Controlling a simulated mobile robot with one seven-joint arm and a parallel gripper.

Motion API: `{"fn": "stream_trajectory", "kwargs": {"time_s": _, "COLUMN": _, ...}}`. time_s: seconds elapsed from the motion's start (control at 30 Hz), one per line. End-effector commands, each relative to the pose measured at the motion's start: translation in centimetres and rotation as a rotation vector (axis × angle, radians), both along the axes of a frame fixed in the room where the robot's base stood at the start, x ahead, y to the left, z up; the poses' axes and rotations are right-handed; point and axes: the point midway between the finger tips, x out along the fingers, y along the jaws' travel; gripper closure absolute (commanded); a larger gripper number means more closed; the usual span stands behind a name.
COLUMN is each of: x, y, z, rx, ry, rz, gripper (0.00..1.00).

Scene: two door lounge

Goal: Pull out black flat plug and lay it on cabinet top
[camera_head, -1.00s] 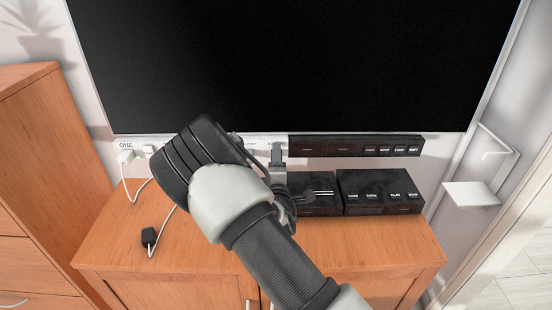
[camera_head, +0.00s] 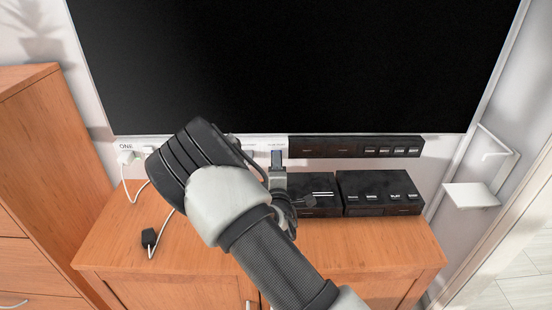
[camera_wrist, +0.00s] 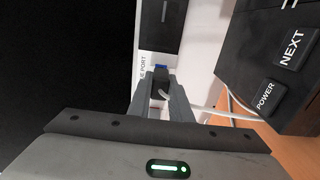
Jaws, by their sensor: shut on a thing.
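My gripper (camera_head: 277,172) reaches up to the white port strip (camera_head: 262,143) under the screen, and its fingers are shut. In the wrist view, the fingertips (camera_wrist: 159,88) are closed on the small black flat plug (camera_wrist: 156,90), mostly hidden between them. The wooden cabinet top (camera_head: 215,262) lies below, partly hidden by my arm.
Two black boxes (camera_head: 378,192) stand on the cabinet at the right, under a dark bar (camera_head: 355,146). A small black block (camera_head: 149,238) on a white cable lies at the left. A white plug (camera_head: 126,157) sits in the strip. The front of the cabinet top is clear.

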Motion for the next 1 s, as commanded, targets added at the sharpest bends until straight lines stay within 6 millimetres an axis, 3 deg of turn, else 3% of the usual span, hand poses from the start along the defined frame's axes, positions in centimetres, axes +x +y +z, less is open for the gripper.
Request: {"fn": "stream_trajectory", "kwargs": {"time_s": 1.0, "x": -4.1, "y": 0.0, "z": 0.0, "rx": 0.000, "ry": 0.000, "rz": 0.001, "gripper": 1.00}}
